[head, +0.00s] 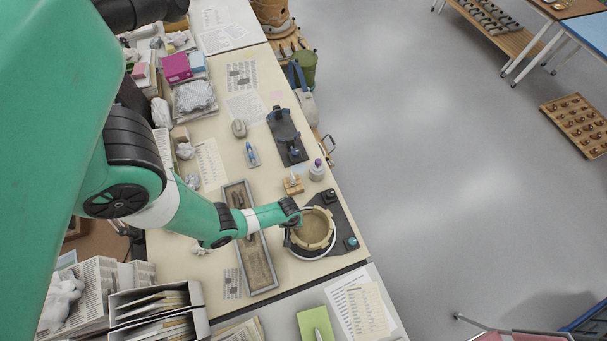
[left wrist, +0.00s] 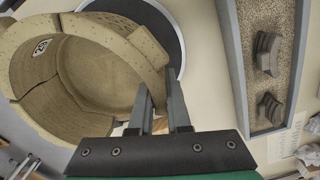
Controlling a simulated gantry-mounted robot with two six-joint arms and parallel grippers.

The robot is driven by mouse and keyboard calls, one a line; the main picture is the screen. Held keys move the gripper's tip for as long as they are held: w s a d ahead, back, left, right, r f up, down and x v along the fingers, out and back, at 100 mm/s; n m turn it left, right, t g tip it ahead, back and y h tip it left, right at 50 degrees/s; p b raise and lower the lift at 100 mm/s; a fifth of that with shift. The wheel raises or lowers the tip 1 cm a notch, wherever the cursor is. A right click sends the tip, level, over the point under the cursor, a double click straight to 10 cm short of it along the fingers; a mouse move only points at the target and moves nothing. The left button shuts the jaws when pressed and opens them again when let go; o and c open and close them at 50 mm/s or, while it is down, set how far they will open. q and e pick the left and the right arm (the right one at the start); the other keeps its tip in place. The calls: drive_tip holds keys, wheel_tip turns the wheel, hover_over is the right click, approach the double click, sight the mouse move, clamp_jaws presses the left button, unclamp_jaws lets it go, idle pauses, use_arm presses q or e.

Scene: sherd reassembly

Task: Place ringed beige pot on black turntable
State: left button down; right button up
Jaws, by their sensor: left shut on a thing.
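The ringed beige pot (head: 313,230) is an open round vessel with a notched rim, upright or nearly so. It fills the left of the left wrist view (left wrist: 95,70), with a small label inside its wall. My left gripper (head: 297,216) is shut on the pot's rim, one finger on each side of the wall (left wrist: 162,100). The black turntable (head: 293,248) shows as a dark disc with a pale edge, mostly hidden under the pot. It also shows behind the pot in the left wrist view (left wrist: 160,16). I cannot tell whether the pot touches it. My right gripper is not in view.
A long grey sand tray (head: 262,268) with dark sherds lies just left of the turntable. A black stand (head: 345,222) is close on its right, near the table edge. A wooden block (head: 293,186) and a small bottle (head: 317,172) stand behind.

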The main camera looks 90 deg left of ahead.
use_arm(q)
drive_tip(key=shift+a+f+b, duration=0.1)
drive_tip(key=shift+f+b, duration=0.25)
drive_tip(key=shift+f, duration=0.05)
drive_tip(key=f+b, duration=0.2)
drive_tip(key=shift+s+a+f+b, duration=0.25)
drive_tip(key=shift+a+f+b, duration=0.1)
drive_tip(key=shift+f+b, duration=0.05)
drive_tip(key=shift+d+f+b, duration=0.1)
drive_tip(key=shift+f+b, duration=0.2)
drive_tip(key=shift+w+r, duration=0.1)
drive_tip(key=shift+r, duration=0.1)
drive_tip(key=shift+f, duration=0.15)
drive_tip(key=c, duration=1.3)
unclamp_jaws()
drive_tip(key=shift+f, duration=0.1)
drive_tip(key=o, duration=0.4)
